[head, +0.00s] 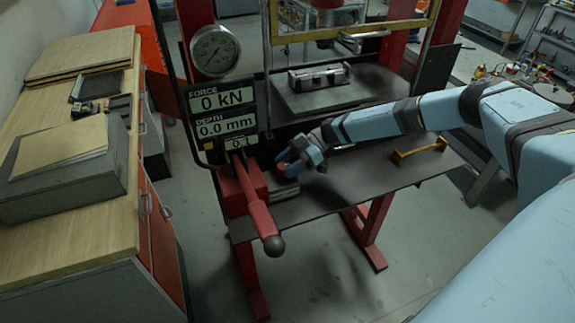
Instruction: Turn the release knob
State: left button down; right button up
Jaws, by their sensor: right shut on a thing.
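The press stands in the middle of the view, with a red pump block (240,190) and a red lever (262,218) ending in a dark ball at its lower left. My right gripper (288,167) is at the right side of the pump block, low over the dark shelf. It is shut on a small reddish knob (283,169), the release knob as far as I can tell, which the fingers mostly hide. How far the knob is turned cannot be seen. My left gripper is not in view.
A display panel (222,112) reads 0 kN and 0.0 mm, below a round gauge (215,51). A metal part (319,78) lies on the press bed (318,101). A wooden workbench (60,235) stands left.

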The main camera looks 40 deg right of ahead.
jog(key=shift+a, duration=0.1)
dwell(0.4)
jog(key=o, duration=0.9)
jog(key=shift+o, duration=0.2)
jog(key=w+b+v, duration=0.1)
jog(key=b+v, duration=0.2)
jog(key=v, duration=1)
jog(key=shift+s+d+r+b, duration=0.2)
jog(key=shift+s+d+b, duration=0.1)
jog(key=shift+d+b, duration=0.1)
jog(key=shift+f, duration=0.1)
